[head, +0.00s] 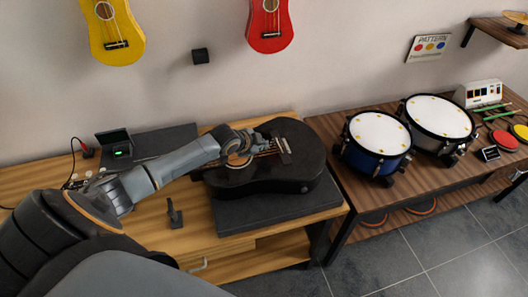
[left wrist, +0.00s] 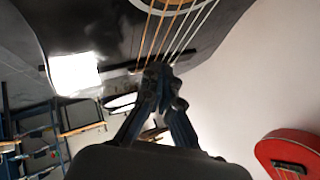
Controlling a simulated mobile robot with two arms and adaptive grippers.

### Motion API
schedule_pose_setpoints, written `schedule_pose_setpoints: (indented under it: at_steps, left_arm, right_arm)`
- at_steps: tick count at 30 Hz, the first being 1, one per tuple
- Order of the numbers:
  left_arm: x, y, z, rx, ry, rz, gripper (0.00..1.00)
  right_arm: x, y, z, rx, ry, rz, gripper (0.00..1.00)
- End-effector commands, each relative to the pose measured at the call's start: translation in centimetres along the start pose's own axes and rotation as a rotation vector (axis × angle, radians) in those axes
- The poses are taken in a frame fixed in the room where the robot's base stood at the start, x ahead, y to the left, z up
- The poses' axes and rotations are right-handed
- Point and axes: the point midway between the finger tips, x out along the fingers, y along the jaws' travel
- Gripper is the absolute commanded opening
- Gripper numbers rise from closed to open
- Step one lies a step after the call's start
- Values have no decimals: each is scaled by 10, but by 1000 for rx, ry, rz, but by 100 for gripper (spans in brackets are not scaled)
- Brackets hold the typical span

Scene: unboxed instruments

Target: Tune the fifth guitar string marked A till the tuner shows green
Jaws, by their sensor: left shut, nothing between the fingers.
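A black acoustic guitar (head: 305,172) lies on a dark case or mat on the wooden bench; its body also fills the top of the left wrist view (left wrist: 105,28). Several strings (left wrist: 178,28) run over the round soundhole to the bridge. My left gripper (head: 262,143) is over the strings between soundhole and bridge. In the left wrist view its fingertips (left wrist: 160,76) are together and empty, close to the strings; I cannot tell if they touch. A small dark device (head: 115,144) with a green light, perhaps the tuner, stands left of the guitar. My right gripper is not seen.
A small dark stand (head: 175,214) is on the bench in front of my arm. Yellow (head: 112,32) and red (head: 270,25) ukuleles hang on the wall.

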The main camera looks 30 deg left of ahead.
Motion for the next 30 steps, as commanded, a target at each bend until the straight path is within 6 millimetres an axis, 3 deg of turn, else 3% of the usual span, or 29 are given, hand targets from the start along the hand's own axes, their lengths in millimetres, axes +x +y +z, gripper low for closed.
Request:
schedule_pose_setpoints:
  at_steps: [30]
  left_arm:
    - [6, 4, 4, 0, 0, 0, 0]
  right_arm:
    - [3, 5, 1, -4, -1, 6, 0]
